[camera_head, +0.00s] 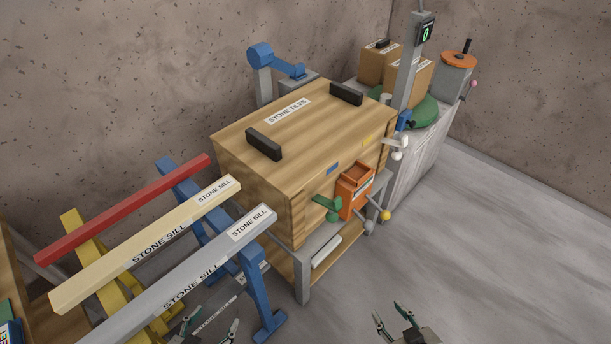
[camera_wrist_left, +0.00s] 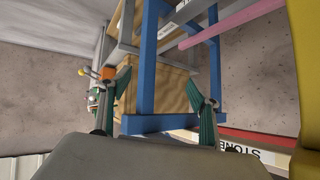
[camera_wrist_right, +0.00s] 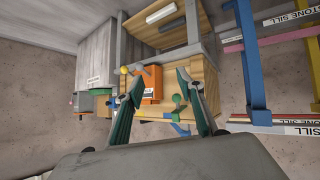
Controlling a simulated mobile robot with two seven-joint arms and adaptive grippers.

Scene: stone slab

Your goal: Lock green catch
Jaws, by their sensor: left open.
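The green catch (camera_head: 326,202) is on the front face of the wooden crate labelled "STONE TILES" (camera_head: 316,129), left of an orange holder (camera_head: 354,196). It has a short arm and a round knob. In the right wrist view the green catch (camera_wrist_right: 178,100) shows between the fingers, farther off, with nothing touching it. My left gripper (camera_head: 215,317) is open and empty at the bottom of the head view, below the stone sills. My right gripper (camera_head: 387,310) is open and empty, below and right of the crate. I cannot tell whether the catch is locked.
Red, cream and grey sills (camera_head: 195,273) rest on blue and yellow trestles (camera_head: 262,300) left of the crate. Levers with yellow (camera_head: 384,215) and grey (camera_head: 368,227) knobs stick out under the orange holder. The grey floor at right is clear.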

